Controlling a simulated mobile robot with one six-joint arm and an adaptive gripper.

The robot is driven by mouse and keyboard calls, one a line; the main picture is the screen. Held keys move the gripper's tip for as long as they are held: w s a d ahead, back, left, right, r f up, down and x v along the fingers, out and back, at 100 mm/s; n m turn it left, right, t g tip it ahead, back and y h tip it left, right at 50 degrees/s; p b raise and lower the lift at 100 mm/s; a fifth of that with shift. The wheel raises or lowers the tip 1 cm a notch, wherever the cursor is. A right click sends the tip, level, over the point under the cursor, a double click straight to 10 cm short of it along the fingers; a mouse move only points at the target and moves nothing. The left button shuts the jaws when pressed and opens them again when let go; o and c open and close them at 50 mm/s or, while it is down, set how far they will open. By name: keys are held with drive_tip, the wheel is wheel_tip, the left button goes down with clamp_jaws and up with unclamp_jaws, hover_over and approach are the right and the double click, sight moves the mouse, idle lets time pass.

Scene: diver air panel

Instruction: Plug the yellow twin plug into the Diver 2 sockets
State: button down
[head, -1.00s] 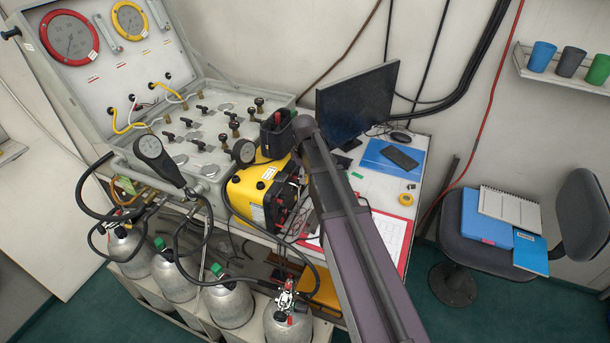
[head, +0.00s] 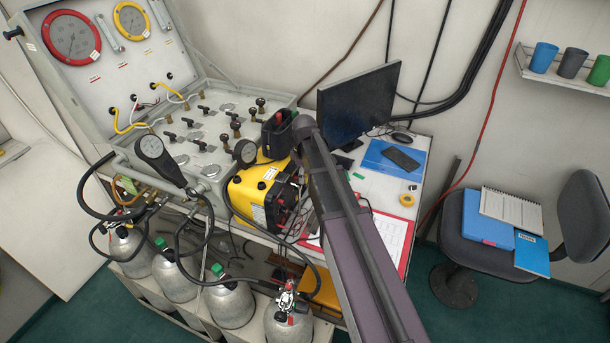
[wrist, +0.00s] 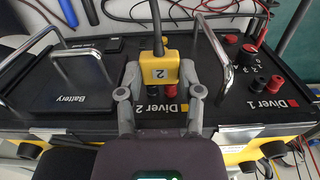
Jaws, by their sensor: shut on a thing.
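The yellow twin plug (wrist: 158,71), marked "2", is between the fingers of my gripper (wrist: 159,78) in the wrist view. The gripper is shut on it, and its dark cable rises from the top. The red and black Diver 2 sockets (wrist: 160,91) show just below the plug, above the "Diver 2" label (wrist: 153,107) on the black panel top. I cannot tell whether the plug touches the sockets. In the head view the yellow-sided panel (head: 251,193) stands on the desk; the plug and fingers cannot be made out there.
Metal hoop handles (wrist: 219,58) stand beside the Diver 2 area. Diver 1 terminals (wrist: 262,68) lie right, a battery cover (wrist: 82,79) left. In the head view a grey valve case (head: 203,140), gas cylinders (head: 228,302) and a monitor (head: 357,100) surround the panel.

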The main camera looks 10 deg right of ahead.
drive_tip(key=shift+w+a, duration=0.1)
drive_tip(key=shift+a, duration=0.05)
drive_tip(key=shift+c, duration=0.9)
unclamp_jaws()
drive_tip(key=s+d, duration=0.5)
drive_tip(key=d, duration=0.1)
drive_tip(key=s+a, duration=0.6)
drive_tip(key=s, duration=0.2)
drive_tip(key=shift+s, duration=0.3)
drive_tip(key=shift+f, duration=0.1)
